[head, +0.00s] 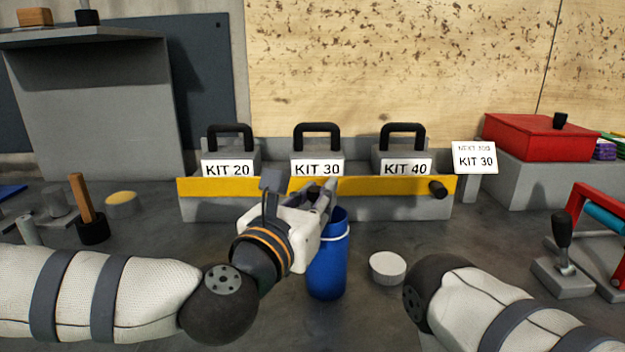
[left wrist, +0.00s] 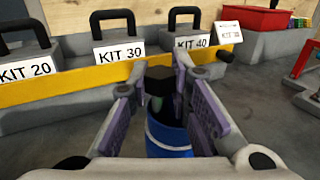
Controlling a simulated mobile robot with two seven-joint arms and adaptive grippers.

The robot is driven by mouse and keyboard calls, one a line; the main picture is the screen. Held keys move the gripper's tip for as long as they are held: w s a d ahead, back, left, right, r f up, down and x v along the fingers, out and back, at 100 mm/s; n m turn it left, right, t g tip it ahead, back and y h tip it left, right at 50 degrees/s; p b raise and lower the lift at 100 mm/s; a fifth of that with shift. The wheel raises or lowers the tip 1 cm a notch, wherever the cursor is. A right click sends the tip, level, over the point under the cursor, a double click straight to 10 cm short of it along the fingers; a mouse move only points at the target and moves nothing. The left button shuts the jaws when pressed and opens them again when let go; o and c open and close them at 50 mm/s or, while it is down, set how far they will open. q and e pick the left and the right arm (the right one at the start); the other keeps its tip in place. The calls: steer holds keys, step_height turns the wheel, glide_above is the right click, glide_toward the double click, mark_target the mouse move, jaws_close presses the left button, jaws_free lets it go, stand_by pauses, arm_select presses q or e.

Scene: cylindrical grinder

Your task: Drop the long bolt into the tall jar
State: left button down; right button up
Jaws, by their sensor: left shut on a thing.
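The tall jar (head: 327,268) is blue with a pale band near its rim. It stands upright on the grey floor surface in front of the kit row, and also shows in the left wrist view (left wrist: 168,138). My left gripper (head: 326,192) is at the jar's mouth, partly covering it in the head view. In the left wrist view, a dark bolt head (left wrist: 159,80) shows between my purple-padded fingers (left wrist: 160,108), in line with the jar's opening. The gripper is shut on this long bolt; its lower part is mostly hidden. My right gripper is out of view.
A yellow-fronted rack (head: 235,187) with black-handled kit boxes stands behind the jar. A round white piece (head: 388,267) lies right of the jar. A wooden-handled tool (head: 85,205) stands left; a lever box (head: 562,270) stands right.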

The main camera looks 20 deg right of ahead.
arm_select(q)
steer(key=shift+r, duration=0.2)
steer(key=c, duration=1.4)
jaws_free()
steer(key=shift+s, duration=0.1)
steer(key=v, duration=1.2)
